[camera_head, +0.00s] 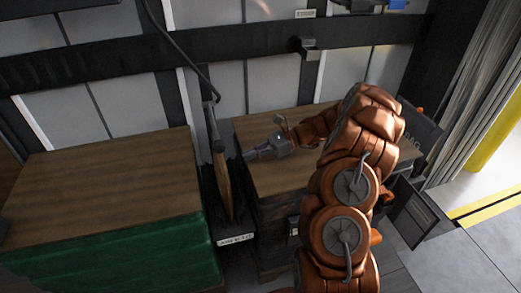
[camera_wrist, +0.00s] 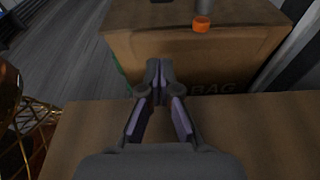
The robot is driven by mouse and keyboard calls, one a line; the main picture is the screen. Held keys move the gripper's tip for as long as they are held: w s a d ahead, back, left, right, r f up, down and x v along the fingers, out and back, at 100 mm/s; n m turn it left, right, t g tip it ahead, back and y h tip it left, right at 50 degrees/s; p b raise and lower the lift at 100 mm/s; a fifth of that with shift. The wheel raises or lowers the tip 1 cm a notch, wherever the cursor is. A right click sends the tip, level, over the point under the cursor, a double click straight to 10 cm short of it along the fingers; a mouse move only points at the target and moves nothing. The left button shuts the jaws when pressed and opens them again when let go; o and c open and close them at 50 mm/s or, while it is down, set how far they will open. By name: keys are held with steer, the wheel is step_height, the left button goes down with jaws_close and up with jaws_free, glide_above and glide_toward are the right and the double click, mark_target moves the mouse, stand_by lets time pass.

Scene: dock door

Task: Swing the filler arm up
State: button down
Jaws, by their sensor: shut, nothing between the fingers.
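A slim grey bar with a dark hose at its top, likely the filler arm (camera_head: 210,118), stands nearly upright at the gap between two loads in the head view. A flat brown bag or board (camera_head: 223,180) stands on edge in that gap below it. My gripper (camera_head: 248,155) is shut and empty, over the left edge of the right load and a little right of the bar, apart from it in the picture. In the wrist view my gripper (camera_wrist: 160,68) shows its fingertips together, in front of a cardboard box (camera_wrist: 190,55). I cannot make out the filler arm there.
A wood-topped load with green sides (camera_head: 100,190) fills the left. The right load (camera_head: 290,170) lies under my arm. A white label (camera_head: 236,240) sits at the gap's front. An orange ring (camera_wrist: 201,24) is on the box. Floor is open at right.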

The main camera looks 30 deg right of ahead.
steer(key=w+a+r, duration=0.1)
steer(key=a+r, duration=0.1)
steer(key=a, duration=0.3)
steer(key=shift+a+r, duration=0.25)
steer(key=shift+r, duration=0.15)
